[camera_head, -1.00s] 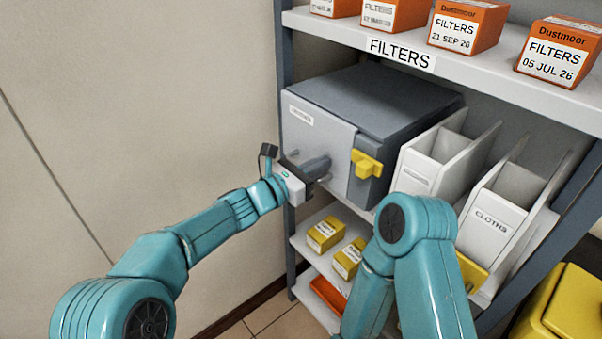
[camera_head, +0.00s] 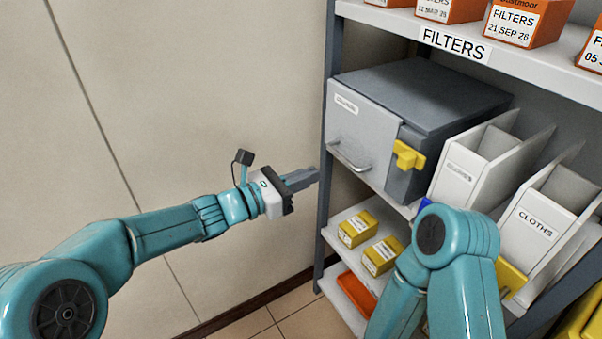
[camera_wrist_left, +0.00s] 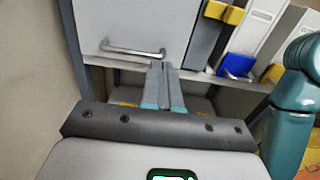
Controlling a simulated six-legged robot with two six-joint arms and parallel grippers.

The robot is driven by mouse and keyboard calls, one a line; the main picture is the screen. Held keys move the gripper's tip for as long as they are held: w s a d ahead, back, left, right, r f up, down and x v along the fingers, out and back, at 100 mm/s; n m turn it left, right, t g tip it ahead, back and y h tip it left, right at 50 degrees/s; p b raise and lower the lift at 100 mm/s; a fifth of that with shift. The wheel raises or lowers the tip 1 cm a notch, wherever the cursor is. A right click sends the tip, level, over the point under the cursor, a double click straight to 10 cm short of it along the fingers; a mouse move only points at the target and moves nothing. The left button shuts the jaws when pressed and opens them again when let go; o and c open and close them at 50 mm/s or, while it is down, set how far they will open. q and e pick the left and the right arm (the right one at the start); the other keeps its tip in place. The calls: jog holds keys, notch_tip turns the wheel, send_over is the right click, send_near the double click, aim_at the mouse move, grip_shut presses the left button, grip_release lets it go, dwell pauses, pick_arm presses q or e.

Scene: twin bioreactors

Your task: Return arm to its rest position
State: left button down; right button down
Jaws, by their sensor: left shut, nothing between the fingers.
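My left gripper (camera_head: 304,177) is shut and empty, out in front of the shelf's left post in the head view. In the left wrist view its closed fingers (camera_wrist_left: 162,85) point toward the grey cabinet (camera_wrist_left: 125,25), below its metal handle. The grey cabinet (camera_head: 365,130) stands on the middle shelf with its front door shut, a bare metal handle (camera_head: 347,158) and a yellow latch (camera_head: 408,156). The gripper is apart from the handle. My right arm (camera_head: 445,260) is bent at the lower right; its gripper is out of the picture.
White bins (camera_head: 465,170) stand right of the cabinet. Orange filter boxes (camera_head: 520,22) line the upper shelf (camera_head: 455,45).

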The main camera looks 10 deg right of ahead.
pick_arm(q)
jog(key=w+a+f+n+t+y+p, duration=0.1)
jog(key=w+a+f+n+p, duration=0.1)
jog(key=a+f+p, duration=0.3)
jog(key=s+a+f+m+g+y+p, duration=0.1)
jog(key=s+a+f+g+y, duration=0.1)
jog(key=s+a+f, duration=0.4)
jog(key=s+a+f+m+g+y+p, duration=0.1)
jog(key=s+a+f+g+y, duration=0.15)
jog(key=s+f, duration=0.4)
jog(key=s+a+f+m+g+y+p, duration=0.1)
jog(key=s+a+f+m+y, duration=0.3)
jog(key=s+m, duration=0.5)
jog(key=s+a+f+m+y+p, duration=0.1)
jog(key=s+a+f+m+y, duration=0.2)
jog(key=s+a+f+m, duration=0.5)
jog(key=f+m, duration=0.1)
jog(key=m, duration=0.1)
jog(key=shift+s+m+g+y, duration=0.3)
jog(key=shift+s+g+y, duration=0.05)
jog(key=shift+d, duration=0.1)
